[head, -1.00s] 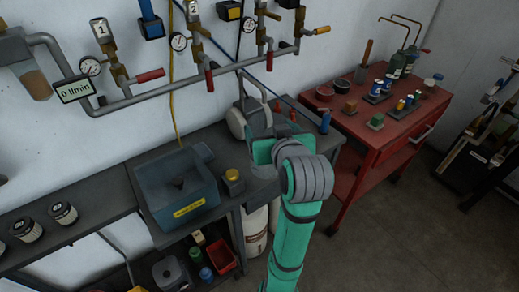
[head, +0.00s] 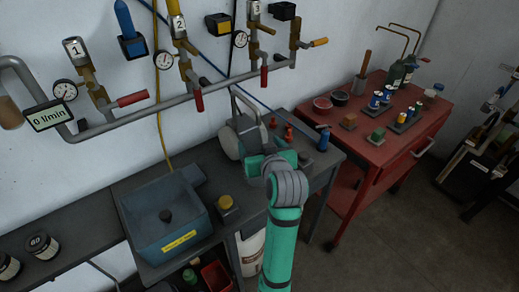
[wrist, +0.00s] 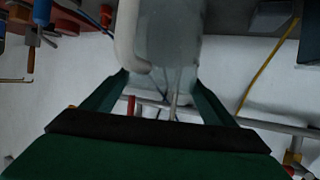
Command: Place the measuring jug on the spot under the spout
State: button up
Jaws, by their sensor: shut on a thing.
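The measuring jug (wrist: 170,45) is a pale, see-through vessel between the fingers of my gripper (wrist: 160,88) in the wrist view. A whitish curved part, perhaps its handle, runs along its left side there. My gripper is shut on the jug. In the head view, my gripper (head: 262,163) is over the right part of the grey bench, with the pale jug (head: 250,133) just behind it. The fingertips are largely hidden there, and I cannot tell whether the jug touches the bench. I cannot make out the spout or the spot clearly.
A blue-grey box (head: 168,222) with a yellow label and a yellow-topped button block (head: 226,209) stand left of my arm. Small red items and a blue bottle (head: 323,138) stand to the right. Valve piping (head: 140,105) crosses the wall behind. A loaded red cart (head: 375,148) stands farther right.

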aim_at(256, 144)
jog(key=f, duration=0.1)
jog(key=w+f, duration=0.1)
jog(key=f, duration=0.1)
jog(key=shift+w+f, duration=0.1)
jog(key=shift+f, duration=0.1)
jog(key=shift+s+f, duration=0.25)
jog(key=shift+s, duration=0.15)
jog(key=o, duration=1.6)
jog(key=shift+w+f, duration=0.1)
jog(key=shift+c, duration=0.2)
